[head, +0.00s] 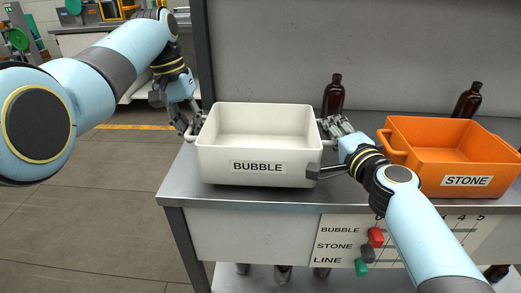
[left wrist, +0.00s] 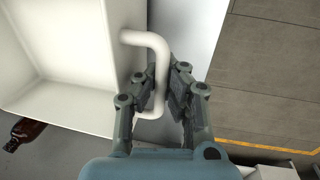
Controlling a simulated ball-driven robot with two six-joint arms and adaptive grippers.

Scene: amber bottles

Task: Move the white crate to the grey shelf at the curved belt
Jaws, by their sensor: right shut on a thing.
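The white crate (head: 262,171), labelled BUBBLE, stands upright on the grey metal table and looks empty. My left gripper (head: 190,125) is at its left handle. In the left wrist view the crate's white handle (left wrist: 159,65) runs between the two fingers of that gripper (left wrist: 166,90), which stand apart on either side of it. My right gripper (head: 328,127) is shut on the crate's right handle, which is mostly hidden by the fingers. I cannot make out a curved belt or a grey shelf beside one.
An orange crate (head: 452,155) labelled STONE stands to the right on the table (head: 270,201). Brown bottles (head: 333,95) (head: 467,100) stand behind the crates. A grey panel (head: 380,50) closes the back. Open floor (head: 90,190) lies to the left.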

